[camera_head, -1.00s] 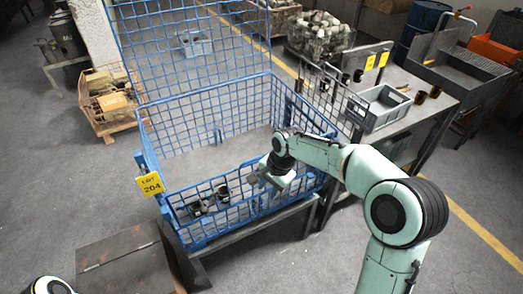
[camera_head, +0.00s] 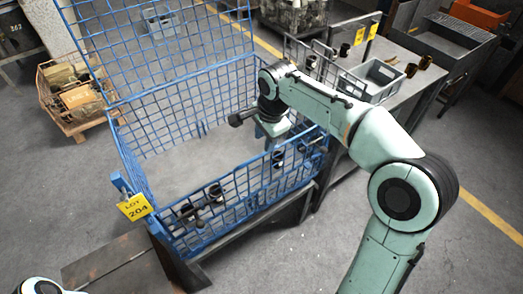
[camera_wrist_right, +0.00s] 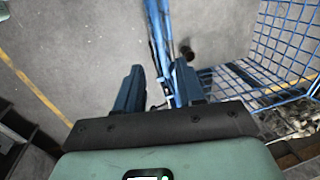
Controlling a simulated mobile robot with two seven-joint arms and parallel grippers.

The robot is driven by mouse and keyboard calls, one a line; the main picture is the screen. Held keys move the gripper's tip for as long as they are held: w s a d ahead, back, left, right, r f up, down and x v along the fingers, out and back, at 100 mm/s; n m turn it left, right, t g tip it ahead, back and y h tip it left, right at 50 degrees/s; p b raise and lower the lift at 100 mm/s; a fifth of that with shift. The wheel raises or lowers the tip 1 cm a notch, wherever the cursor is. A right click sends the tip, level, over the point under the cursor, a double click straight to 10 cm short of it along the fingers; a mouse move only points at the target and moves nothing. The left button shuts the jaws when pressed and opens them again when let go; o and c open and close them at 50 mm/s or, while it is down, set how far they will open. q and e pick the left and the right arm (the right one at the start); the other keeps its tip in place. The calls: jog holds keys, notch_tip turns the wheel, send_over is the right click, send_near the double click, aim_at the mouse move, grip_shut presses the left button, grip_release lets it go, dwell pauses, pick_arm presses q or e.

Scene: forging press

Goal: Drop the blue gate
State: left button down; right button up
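The blue wire cage (camera_head: 185,62) stands on a dark stand, with a tall mesh panel at its back left. Its low front mesh panel (camera_head: 240,193) is upright. I cannot tell for sure which panel is the gate. My right gripper (camera_head: 240,119) is above the cage's interior, behind the front panel's right part. In the right wrist view, its two dark fingers (camera_wrist_right: 158,85) are apart, with a blue bar (camera_wrist_right: 163,45) showing between and beyond them. I cannot tell whether they touch it. My left gripper is out of view.
A yellow LOT 204 tag (camera_head: 134,207) hangs at the cage's left front corner. Dark parts (camera_head: 190,212) lie along the front panel inside. A bench with a grey bin (camera_head: 375,80) is at the right. A brown box (camera_head: 115,262) stands at the front left.

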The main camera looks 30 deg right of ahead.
aim_at(261, 154)
jog(key=f, duration=0.2)
jog(key=w+f, duration=0.1)
jog(key=f, duration=0.4)
jog(key=shift+w+a, duration=0.1)
jog(key=shift+w, duration=0.2)
grip_shut()
